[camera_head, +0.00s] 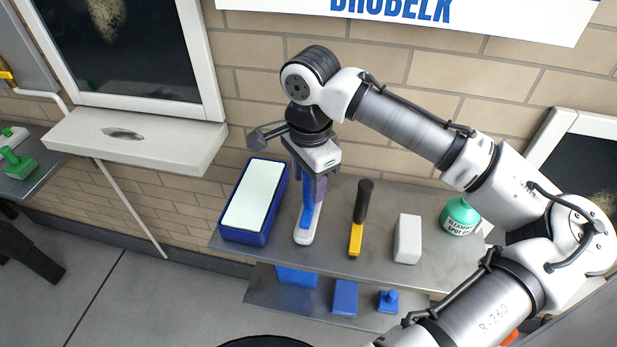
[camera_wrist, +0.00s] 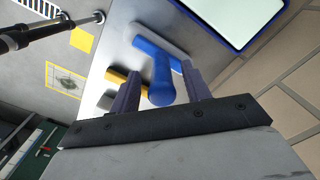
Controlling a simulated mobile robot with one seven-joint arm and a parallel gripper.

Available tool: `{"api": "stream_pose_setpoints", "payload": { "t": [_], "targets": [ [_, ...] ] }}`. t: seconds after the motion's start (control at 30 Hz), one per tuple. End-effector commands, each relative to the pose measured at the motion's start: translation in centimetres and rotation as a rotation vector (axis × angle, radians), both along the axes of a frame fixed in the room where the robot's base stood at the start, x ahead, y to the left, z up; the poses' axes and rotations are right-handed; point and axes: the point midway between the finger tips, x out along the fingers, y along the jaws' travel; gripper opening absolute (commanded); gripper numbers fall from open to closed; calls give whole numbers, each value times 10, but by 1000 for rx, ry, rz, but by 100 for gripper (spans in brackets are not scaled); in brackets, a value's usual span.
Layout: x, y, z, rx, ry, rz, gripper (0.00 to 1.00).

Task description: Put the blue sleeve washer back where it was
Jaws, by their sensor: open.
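The blue sleeve washer (camera_head: 308,218) is on the upper metal shelf, with a white sleeve at its base and its blue handle rising toward my gripper. My gripper (camera_head: 312,184) is directly above it, pointing down, with its jaws open. In the wrist view the blue handle (camera_wrist: 161,82) lies between the two dark fingers of my gripper (camera_wrist: 160,74), with a gap visible on each side. The pale sleeve shows only partly beyond the blue bar.
A blue tray with a pale inside (camera_head: 233,236) is close on the left. To the right are a yellow tool with black handle (camera_head: 356,238), a white block (camera_head: 407,240) and a green bottle (camera_head: 460,216). Blue items (camera_head: 345,297) sit on the lower shelf. A brick wall stands behind.

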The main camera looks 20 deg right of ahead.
Motion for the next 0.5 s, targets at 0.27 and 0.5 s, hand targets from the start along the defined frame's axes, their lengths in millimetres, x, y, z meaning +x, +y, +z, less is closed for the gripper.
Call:
{"api": "stream_pose_setpoints", "payload": {
  "t": [0.27,0.5],
  "targets": [
    [1,-1,50,-2,-4,0,47],
    [0,-1,97,-1,-2,0,47]
  ]
}}
